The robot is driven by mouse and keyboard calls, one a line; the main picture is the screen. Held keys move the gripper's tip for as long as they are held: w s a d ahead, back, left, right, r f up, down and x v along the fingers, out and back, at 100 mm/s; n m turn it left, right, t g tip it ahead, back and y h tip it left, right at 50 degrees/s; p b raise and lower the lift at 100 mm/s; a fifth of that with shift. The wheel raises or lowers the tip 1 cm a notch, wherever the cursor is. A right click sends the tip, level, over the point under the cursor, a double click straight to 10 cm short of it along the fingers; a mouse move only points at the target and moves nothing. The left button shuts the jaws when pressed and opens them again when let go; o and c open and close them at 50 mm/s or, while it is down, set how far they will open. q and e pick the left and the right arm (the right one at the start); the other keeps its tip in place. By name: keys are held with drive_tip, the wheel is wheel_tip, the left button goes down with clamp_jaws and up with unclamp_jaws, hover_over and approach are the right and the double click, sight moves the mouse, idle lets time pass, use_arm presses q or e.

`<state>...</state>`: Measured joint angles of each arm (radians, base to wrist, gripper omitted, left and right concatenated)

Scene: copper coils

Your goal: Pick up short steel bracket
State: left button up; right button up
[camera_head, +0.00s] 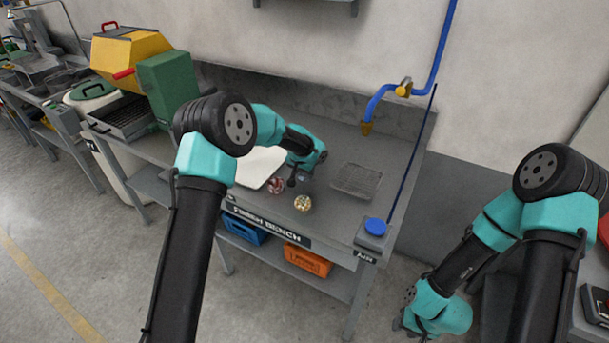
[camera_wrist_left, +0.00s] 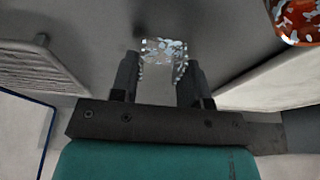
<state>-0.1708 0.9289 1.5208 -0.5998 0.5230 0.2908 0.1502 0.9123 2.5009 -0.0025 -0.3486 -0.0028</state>
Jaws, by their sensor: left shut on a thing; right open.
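A short, shiny metal piece, which I take to be the steel bracket (camera_wrist_left: 163,48), sits between the fingers of my left gripper (camera_wrist_left: 161,72) in the left wrist view. In the head view my left gripper (camera_head: 292,181) is low over the finish bench (camera_head: 335,218), and the bracket cannot be made out there. My right gripper (camera_head: 399,325) is open, low at the right, away from the bench.
A red speckled ball-like piece (camera_head: 276,186) and a yellowish one (camera_head: 303,203) lie near the bench's front edge. A white board (camera_head: 258,166) is left of the gripper, a mesh rack (camera_head: 357,181) right.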

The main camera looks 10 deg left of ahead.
sight(304, 177)
use_arm(q)
drive_tip(key=shift+r, duration=0.1)
drive_tip(key=shift+r, duration=0.4)
wheel_tip(304, 177, up, 3)
drive_tip(key=shift+f, duration=0.15)
drive_tip(key=s+d, duration=0.1)
drive_tip(key=s, duration=0.4)
drive_tip(key=s+d+r, duration=0.1)
drive_tip(key=s, duration=0.4)
drive_tip(key=s+d, duration=0.1)
drive_tip(key=s, duration=0.4)
drive_tip(key=shift+s+r, duration=0.15)
drive_tip(key=shift+s, duration=0.25)
